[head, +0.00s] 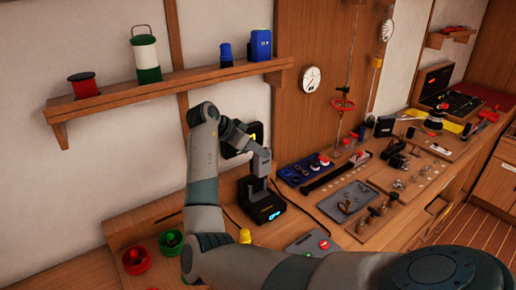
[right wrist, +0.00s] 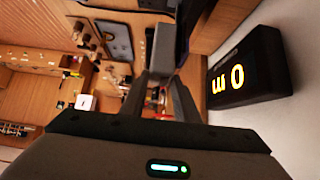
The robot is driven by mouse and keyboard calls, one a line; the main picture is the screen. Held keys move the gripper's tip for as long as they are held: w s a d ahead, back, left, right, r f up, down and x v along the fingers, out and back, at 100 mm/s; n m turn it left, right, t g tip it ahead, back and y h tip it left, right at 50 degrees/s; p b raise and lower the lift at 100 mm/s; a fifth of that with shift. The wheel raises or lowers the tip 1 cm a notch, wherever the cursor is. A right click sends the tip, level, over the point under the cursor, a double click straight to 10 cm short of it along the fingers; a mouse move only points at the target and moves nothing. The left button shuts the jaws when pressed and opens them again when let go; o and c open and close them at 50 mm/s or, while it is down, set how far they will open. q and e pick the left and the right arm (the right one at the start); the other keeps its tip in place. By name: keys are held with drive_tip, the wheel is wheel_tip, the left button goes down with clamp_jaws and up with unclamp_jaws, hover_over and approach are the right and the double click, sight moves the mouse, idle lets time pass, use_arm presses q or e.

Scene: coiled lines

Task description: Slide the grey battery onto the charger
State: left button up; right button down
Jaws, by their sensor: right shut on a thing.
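The grey battery (head: 261,163) is a small upright block held just above or at the top of the charger (head: 261,206); I cannot tell whether they touch. The charger is black with a lit blue display on its front and sits on the bench by the wall. My right gripper (head: 254,151) is shut on the battery, reaching down from the upper left. In the right wrist view the battery (right wrist: 162,48) shows between the fingers (right wrist: 166,82), with a dark part beside it that I cannot name surely. My left gripper is not in view.
A black box with orange digits (right wrist: 245,72) is on the wall close to my gripper. Red and green bowls (head: 136,260) and a yellow-topped thing (head: 245,236) stand nearby. A grey tray (head: 346,203) lies to the right.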

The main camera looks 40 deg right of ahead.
sight(256, 170)
drive_tip(key=shift+f+b, duration=1.2)
drive_tip(key=shift+f, duration=0.75)
drive_tip(key=shift+a, duration=0.15)
drive_tip(key=shift+f, duration=0.55)
idle(0.8)
idle(0.7)
drive_tip(key=shift+f+b, duration=0.75)
drive_tip(key=shift+f, duration=1.1)
idle(1.2)
idle(0.8)
